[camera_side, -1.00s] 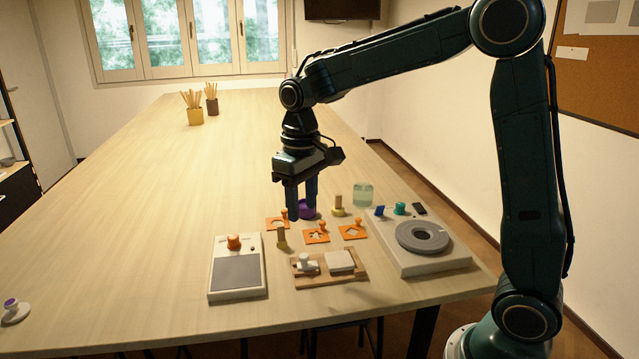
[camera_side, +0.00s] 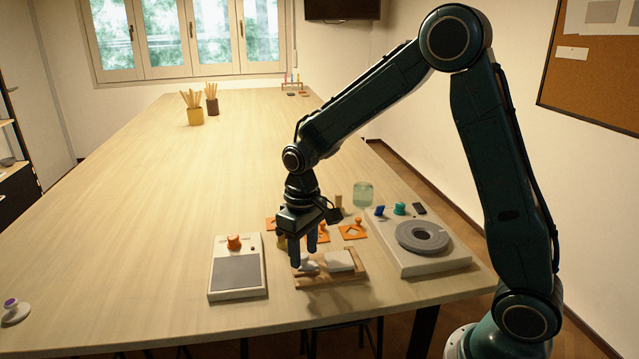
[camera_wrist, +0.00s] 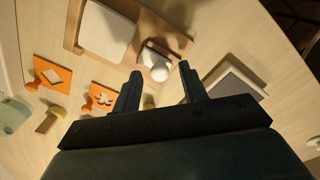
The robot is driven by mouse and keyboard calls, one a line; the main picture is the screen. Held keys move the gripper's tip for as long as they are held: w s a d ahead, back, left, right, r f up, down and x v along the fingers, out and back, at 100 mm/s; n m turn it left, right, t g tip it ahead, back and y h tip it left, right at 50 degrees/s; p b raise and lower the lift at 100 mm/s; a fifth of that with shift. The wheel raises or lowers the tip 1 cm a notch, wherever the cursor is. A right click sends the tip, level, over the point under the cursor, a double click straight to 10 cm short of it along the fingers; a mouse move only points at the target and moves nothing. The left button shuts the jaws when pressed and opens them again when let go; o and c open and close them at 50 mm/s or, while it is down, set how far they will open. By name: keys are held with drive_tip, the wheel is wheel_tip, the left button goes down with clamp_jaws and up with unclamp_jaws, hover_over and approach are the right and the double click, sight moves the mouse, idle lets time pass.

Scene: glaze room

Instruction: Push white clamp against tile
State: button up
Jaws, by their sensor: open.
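The white clamp (camera_side: 308,266) with its rounded knob sits at the left end of a wooden tray (camera_side: 330,282). The white tile (camera_side: 340,261) lies in the same tray to its right, with a gap between them. In the wrist view the clamp (camera_wrist: 158,66) shows its round knob, and the tile (camera_wrist: 108,30) is at upper left. My gripper (camera_side: 303,262) is low over the clamp, its fingers apart. In the wrist view the fingertips (camera_wrist: 160,68) are on either side of the knob, with nothing clearly gripped. In the side view the fingers partly hide the clamp.
A grey-topped device with an orange knob (camera_side: 234,241) stands left of the tray. Orange cut-out plates (camera_side: 353,231) lie behind it. A white unit with a grey ring (camera_side: 423,237) stands at right. The table's left side is mostly clear.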

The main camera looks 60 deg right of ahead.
sight(313, 264)
clamp_jaws()
drive_tip(key=shift+s+d, duration=0.7)
drive_tip(key=shift+d, duration=0.05)
unclamp_jaws()
wheel_tip(313, 264, up, 14)
idle(0.8)
